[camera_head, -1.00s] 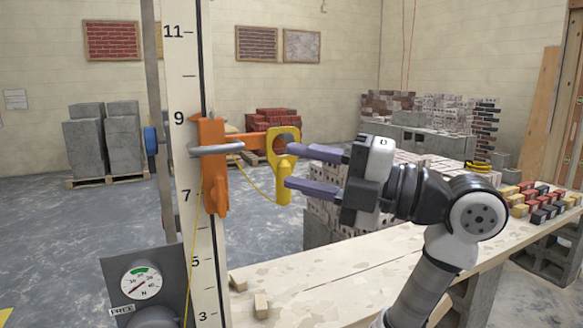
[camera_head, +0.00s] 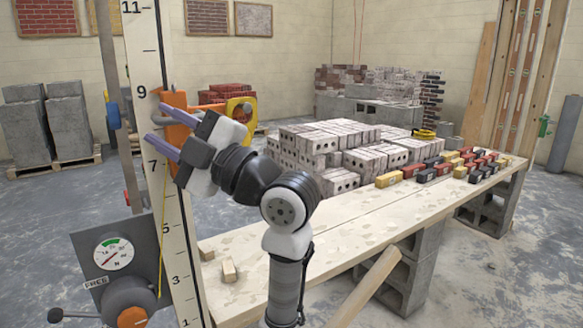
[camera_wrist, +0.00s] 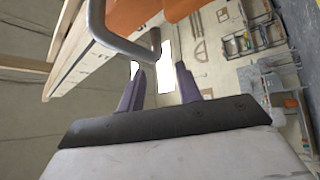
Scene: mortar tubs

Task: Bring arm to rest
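My gripper (camera_head: 168,128) is in front of the measuring post in the head view. Its two purple fingers are spread apart with nothing seen between them. The orange slider (camera_head: 174,110) on the white numbered post (camera_head: 158,190) is partly hidden behind my gripper. A yellow handle (camera_head: 240,112) sticks out to the right of the slider, behind my gripper and clear of its fingers. In the wrist view, the fingers (camera_wrist: 160,85) are apart, and the slider's grey metal loop (camera_wrist: 130,45) and orange body (camera_wrist: 145,12) are close above them.
A wooden bench (camera_head: 330,240) runs to the right of the post. It bears stacked pale bricks (camera_head: 330,150) and small coloured blocks (camera_head: 445,168). A gauge box (camera_head: 113,255) is at the lower left. Open floor (camera_head: 480,280) lies at the lower right.

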